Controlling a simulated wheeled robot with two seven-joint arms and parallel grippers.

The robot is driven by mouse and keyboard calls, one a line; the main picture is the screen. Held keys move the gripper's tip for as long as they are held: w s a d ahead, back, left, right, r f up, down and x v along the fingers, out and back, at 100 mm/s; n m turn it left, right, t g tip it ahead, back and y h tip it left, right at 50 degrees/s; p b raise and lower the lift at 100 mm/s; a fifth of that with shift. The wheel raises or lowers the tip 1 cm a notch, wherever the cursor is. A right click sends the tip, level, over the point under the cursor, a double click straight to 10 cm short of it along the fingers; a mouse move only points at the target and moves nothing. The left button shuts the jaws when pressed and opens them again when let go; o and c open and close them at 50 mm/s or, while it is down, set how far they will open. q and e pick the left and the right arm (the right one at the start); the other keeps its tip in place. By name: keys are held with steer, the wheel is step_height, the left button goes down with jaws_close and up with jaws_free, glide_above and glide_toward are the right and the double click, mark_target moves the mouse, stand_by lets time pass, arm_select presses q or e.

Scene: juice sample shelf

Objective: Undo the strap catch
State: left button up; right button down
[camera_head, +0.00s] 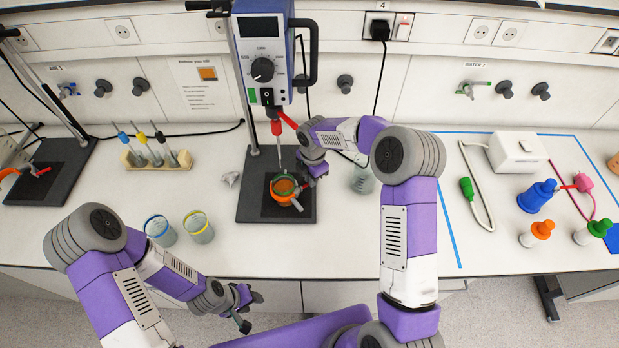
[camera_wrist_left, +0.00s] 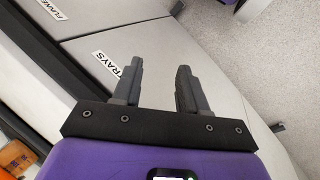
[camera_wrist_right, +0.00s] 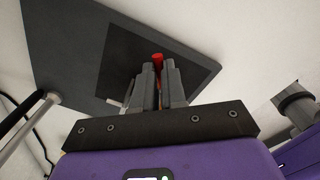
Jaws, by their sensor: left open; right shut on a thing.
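A beaker of orange juice (camera_head: 283,187) stands on the black stand plate (camera_head: 250,205) under the mixer, with an orange strap around it. My right gripper (camera_head: 312,176) is at the beaker's right side, by the strap. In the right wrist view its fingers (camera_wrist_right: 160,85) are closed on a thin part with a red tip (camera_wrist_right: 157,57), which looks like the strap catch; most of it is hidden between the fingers. My left gripper (camera_head: 248,306) is open and empty, in front of the bench's front edge. Its spread fingers show in the left wrist view (camera_wrist_left: 158,82).
The mixer (camera_head: 264,60) hangs above the beaker, its shaft coming down over it. Two beakers (camera_head: 198,228) stand to the left, near the front edge. A rack of pipettes (camera_head: 152,158) is further back. A second stand (camera_head: 50,170) with an orange strap is at far left.

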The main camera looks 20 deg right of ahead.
steer(key=shift+s+m, duration=0.2)
steer(key=shift+m, duration=0.4)
steer(key=c, duration=1.2)
jaws_free()
steer(key=r, duration=0.7)
steer(key=shift+s+r, duration=0.2)
steer(key=shift+r, duration=0.15)
